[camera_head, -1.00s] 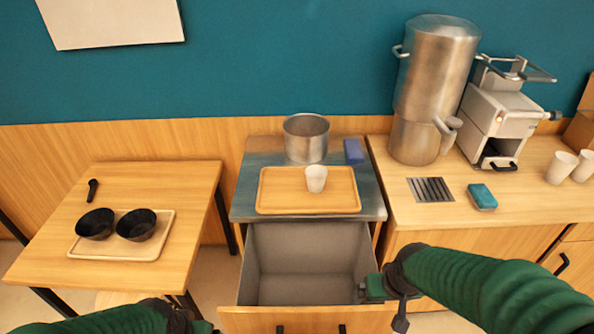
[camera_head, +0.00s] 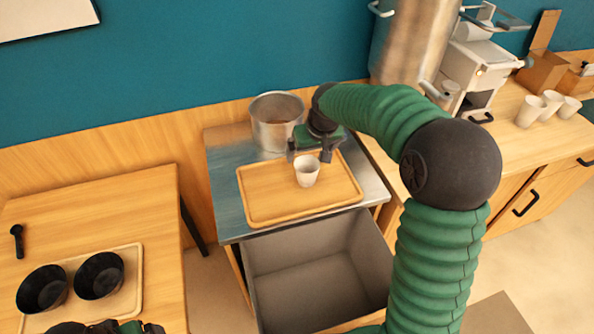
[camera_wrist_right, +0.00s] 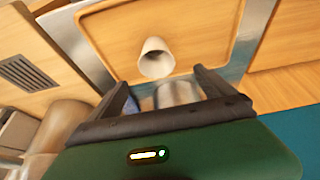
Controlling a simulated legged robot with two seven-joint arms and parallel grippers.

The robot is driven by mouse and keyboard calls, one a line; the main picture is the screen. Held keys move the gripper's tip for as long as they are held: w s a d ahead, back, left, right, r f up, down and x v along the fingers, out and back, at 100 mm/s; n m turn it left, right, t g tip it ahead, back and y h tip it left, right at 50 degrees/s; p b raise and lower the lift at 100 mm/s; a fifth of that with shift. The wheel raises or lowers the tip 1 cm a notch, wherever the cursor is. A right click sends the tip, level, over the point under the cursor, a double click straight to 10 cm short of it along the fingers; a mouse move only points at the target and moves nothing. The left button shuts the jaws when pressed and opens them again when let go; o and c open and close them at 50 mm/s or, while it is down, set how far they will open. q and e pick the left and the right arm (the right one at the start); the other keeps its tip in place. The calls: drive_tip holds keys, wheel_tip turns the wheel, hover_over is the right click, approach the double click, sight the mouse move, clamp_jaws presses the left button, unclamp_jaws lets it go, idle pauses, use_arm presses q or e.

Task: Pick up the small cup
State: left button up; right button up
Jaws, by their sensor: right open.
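The small white cup (camera_head: 307,171) stands upright on the wooden tray (camera_head: 262,207) on the metal-topped counter. My right gripper (camera_head: 309,158) is open and empty, just behind the cup and a little above the tray. In the right wrist view the cup (camera_wrist_right: 156,58) shows beyond and between the two open fingers (camera_wrist_right: 165,84), apart from them. My left gripper (camera_head: 118,328) shows only in part at the bottom edge near the black bowls; its jaws are not clear.
A metal pot (camera_head: 275,122) stands behind the tray, close to my right gripper. An open drawer (camera_head: 318,287) lies below the counter. Black bowls (camera_head: 99,276) sit on a tray at left. Several white cups (camera_head: 531,112) stand at the far right.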

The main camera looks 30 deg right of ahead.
approach(305, 169)
drive_tip(key=x, duration=0.2)
drive_tip(key=shift+w+f, duration=0.1)
drive_tip(key=shift+f, duration=0.3)
drive_tip(key=x, duration=0.3)
drive_tip(key=a+x, duration=0.1)
drive_tip(key=shift+d+f, duration=0.1)
drive_tip(key=shift+f, duration=0.3)
drive_tip(key=shift+d+f, duration=0.15)
drive_tip(key=shift+d, duration=0.2)
drive_tip(key=c, duration=1.4)
